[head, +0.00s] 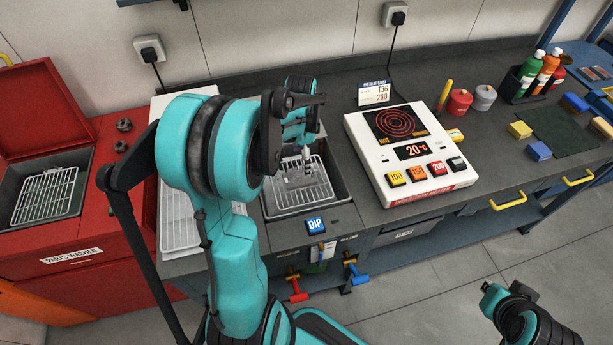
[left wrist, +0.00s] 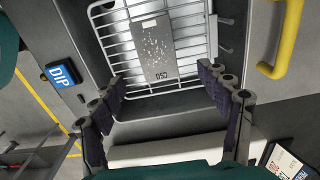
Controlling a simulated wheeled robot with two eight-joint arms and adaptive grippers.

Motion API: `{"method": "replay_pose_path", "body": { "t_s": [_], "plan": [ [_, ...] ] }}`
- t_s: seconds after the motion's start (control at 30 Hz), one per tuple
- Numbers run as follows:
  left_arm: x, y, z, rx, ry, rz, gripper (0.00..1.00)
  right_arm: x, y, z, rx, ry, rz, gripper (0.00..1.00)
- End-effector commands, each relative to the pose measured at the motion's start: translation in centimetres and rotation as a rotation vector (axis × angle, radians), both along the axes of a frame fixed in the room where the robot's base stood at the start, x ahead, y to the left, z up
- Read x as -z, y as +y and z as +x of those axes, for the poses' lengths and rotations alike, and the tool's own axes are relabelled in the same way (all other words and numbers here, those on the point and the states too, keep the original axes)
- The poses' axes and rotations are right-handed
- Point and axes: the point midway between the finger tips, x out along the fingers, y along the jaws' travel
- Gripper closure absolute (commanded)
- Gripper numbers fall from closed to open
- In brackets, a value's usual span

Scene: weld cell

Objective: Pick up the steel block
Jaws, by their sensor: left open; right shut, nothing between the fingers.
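The steel block (left wrist: 157,52) is a flat grey rectangular piece with pale specks and dark marking. In the left wrist view it lies on a wire rack (left wrist: 112,40) in the dip basin (head: 340,195). In the head view it is partly hidden under my left gripper (head: 307,172). My left gripper points down above the basin. Its fingers (left wrist: 165,95) are spread and empty, with the block beyond their tips. My right gripper (head: 491,299) is at the lower right, off the bench and empty; its fingertips are hard to make out.
A blue DIP label (head: 316,224) marks the basin's front. A hot plate (head: 408,150) reading 20 °C stands right of it. The red parts washer (head: 75,190) is at left. Yellow handles (head: 508,201) jut from the bench front.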

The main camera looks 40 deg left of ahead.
Motion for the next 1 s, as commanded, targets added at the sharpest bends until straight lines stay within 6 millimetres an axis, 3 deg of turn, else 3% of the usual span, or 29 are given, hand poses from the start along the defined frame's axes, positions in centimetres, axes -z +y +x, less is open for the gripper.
{"method": "replay_pose_path", "body": {
  "t_s": [0.5, 0.77, 0.87, 1.0],
  "plan": [
    [6.6, 0.2, -1.0, -0.001, -0.002, 0.001, 0.24, 2.9, 0.0, 0.0, 0.000, 0.000, 0.000, 1.00],
    [7.0, 0.2, -1.0, -0.001, -0.002, 0.001, 0.24, 2.9, 0.0, 0.0, 0.000, 0.000, 0.000, 1.00],
    [7.0, 0.2, -1.0, -0.001, -0.002, 0.001, 0.45, 2.9, 0.0, 0.0, 0.000, 0.000, 0.000, 1.00],
    [7.0, 0.2, -1.0, -0.001, -0.002, 0.001, 0.82, 2.9, 0.0, 0.0, 0.000, 0.000, 0.000, 1.00]
  ]
}}
